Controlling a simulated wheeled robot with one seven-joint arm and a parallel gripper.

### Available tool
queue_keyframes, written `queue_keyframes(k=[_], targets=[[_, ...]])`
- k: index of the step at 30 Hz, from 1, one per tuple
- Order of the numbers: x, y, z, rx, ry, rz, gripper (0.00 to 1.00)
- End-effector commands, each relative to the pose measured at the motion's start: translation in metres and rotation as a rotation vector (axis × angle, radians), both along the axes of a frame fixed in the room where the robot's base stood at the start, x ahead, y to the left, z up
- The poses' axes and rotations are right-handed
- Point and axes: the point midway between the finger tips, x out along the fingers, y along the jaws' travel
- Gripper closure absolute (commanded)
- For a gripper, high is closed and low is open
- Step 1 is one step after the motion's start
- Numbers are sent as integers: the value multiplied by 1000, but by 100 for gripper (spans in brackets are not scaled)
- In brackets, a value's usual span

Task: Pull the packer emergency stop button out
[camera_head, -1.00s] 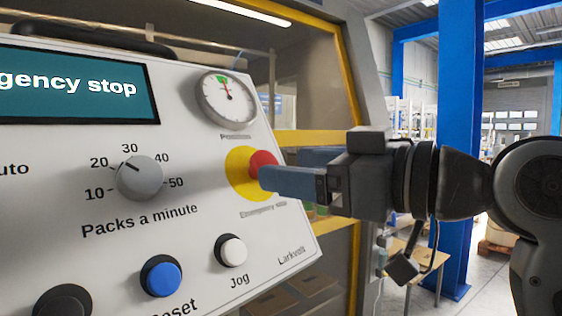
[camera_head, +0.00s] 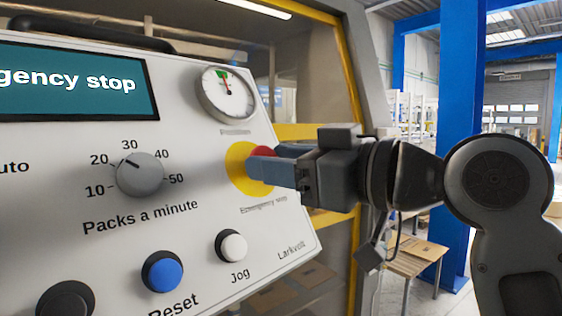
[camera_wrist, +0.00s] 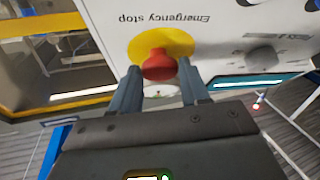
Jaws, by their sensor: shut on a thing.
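The red emergency stop button (camera_wrist: 158,66) sits in front of its yellow round plate (camera_head: 241,170) at the right of the white control panel. In the head view, my gripper (camera_head: 262,166) reaches in from the right, and its blue-grey fingers cover most of the button. In the wrist view, my gripper (camera_wrist: 158,85) has one finger on each side of the red button and is shut on it. The panel's screen (camera_head: 75,82) shows the end of the words "Emergency stop". Whether the button is in or out is hard to tell.
The panel (camera_head: 200,240) also carries a grey speed dial (camera_head: 140,174), a pressure gauge (camera_head: 228,94), a blue reset button (camera_head: 162,271) and a white jog button (camera_head: 231,246). A yellow-edged machine window stands behind it. A small wooden table (camera_head: 420,258) is at the right.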

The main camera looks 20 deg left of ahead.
Motion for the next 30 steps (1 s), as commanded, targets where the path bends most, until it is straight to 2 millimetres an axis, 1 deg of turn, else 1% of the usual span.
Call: queue_keyframes(k=[1,7,13,19,20,27,28,30], targets=[[0,0,0,0,0,0,73],[0,0,0,0,0,0,91],[-3,-10,5,0,-1,-1,91],[-4,-10,6,1,0,0,91],[-4,-11,6,1,0,-1,54],[-4,-10,6,1,0,0,31],[-4,-10,6,0,0,0,29],[-4,-10,6,0,0,0,29]])
